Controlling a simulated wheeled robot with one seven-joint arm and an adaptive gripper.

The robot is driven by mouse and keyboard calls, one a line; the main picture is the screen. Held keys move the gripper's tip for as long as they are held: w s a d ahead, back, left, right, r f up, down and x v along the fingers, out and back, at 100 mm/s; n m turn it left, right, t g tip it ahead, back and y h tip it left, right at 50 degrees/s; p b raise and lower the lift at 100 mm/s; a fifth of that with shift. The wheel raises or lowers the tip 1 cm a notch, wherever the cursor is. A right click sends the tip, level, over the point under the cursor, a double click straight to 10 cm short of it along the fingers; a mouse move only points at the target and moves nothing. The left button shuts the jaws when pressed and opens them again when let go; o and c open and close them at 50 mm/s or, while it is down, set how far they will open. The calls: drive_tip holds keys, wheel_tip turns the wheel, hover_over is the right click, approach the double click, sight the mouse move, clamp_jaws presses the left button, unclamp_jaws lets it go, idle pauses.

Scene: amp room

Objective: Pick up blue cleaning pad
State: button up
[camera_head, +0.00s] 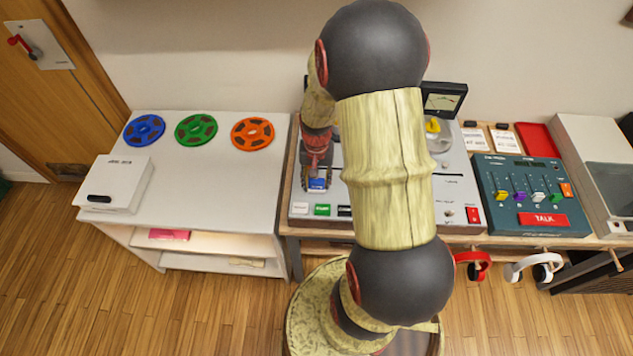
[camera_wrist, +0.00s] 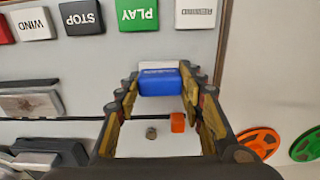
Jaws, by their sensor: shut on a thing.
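The blue cleaning pad (camera_wrist: 159,84) is a small blue block between the two fingertips of my gripper (camera_wrist: 160,90) in the wrist view. The fingers touch it from both sides and are shut on it. A white strip shows just behind its upper edge. In the head view the pad (camera_head: 317,184) shows as a small blue patch below my gripper (camera_head: 317,179), at the left part of the grey tape machine (camera_head: 456,190). I cannot tell whether the pad touches the machine or is clear of it.
A small orange block (camera_wrist: 178,122) and a grey knob (camera_wrist: 151,133) show between my fingers. Blue, green and orange reels (camera_head: 252,134) lie on the left white table (camera_head: 215,180). A TALK console (camera_head: 530,190) stands right.

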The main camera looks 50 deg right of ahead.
drive_tip(key=shift+r, duration=0.45)
wheel_tip(320, 180, up, 3)
drive_tip(key=shift+f+p, duration=0.15)
drive_tip(key=shift+p, duration=0.6)
drive_tip(key=s+a+r+p, duration=0.3)
drive_tip(key=s+a+r, duration=0.5)
drive_tip(key=s, duration=0.3)
drive_tip(key=shift+s+r+p, duration=0.3)
drive_tip(key=shift+r+p, duration=0.1)
drive_tip(key=shift+r, duration=0.2)
drive_tip(key=o, duration=0.6)
drive_tip(key=shift+c, duration=0.2)
drive_tip(key=c, duration=0.4)
